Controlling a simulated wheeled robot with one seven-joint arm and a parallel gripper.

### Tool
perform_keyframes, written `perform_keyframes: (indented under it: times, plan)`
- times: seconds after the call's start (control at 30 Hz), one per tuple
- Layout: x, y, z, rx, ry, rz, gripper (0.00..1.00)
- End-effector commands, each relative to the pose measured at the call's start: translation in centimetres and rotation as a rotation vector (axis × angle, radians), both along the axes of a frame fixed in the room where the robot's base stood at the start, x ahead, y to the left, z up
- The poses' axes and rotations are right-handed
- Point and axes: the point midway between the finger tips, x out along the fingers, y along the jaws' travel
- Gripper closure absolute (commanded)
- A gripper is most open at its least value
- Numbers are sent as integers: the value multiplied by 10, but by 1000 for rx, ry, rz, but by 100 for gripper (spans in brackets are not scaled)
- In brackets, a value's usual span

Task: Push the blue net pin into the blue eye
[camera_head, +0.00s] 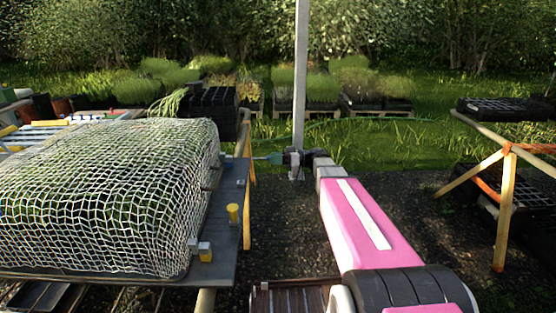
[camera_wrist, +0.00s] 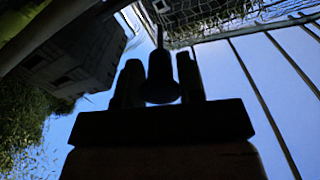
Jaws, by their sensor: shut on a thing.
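My gripper (camera_head: 288,158) is at the end of my pink arm, right of the netted load, and is shut on a pin. The pin (camera_head: 268,157) shows as a thin bluish-green shaft pointing left toward the net. In the wrist view the pin (camera_wrist: 161,78) is a dark bell-shaped handle between both fingers of my gripper (camera_wrist: 160,88), its thin shaft pointing up toward the net. Its colour cannot be told there. The white net (camera_head: 110,195) covers a rounded load. I cannot clearly make out the blue eye; small dark fittings (camera_head: 213,165) show at the net's right side, apart from the pin.
The net's load rests on a dark bench (camera_head: 225,230). A yellow peg (camera_head: 233,213) and a yellow-and-grey block (camera_head: 204,251) are on its right side. A grey post (camera_head: 300,80) rises behind my gripper. A wooden-legged stand (camera_head: 505,210) is at right, with open gravel between.

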Motion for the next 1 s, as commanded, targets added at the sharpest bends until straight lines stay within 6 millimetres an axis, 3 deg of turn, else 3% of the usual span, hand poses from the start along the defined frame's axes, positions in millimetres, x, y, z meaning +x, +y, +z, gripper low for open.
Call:
perform_keyframes:
  times: [0.6,1.0]
  plan:
    - [2,53,0,-1,1,0,90]
    - [2,69,0,-1,1,-1,90]
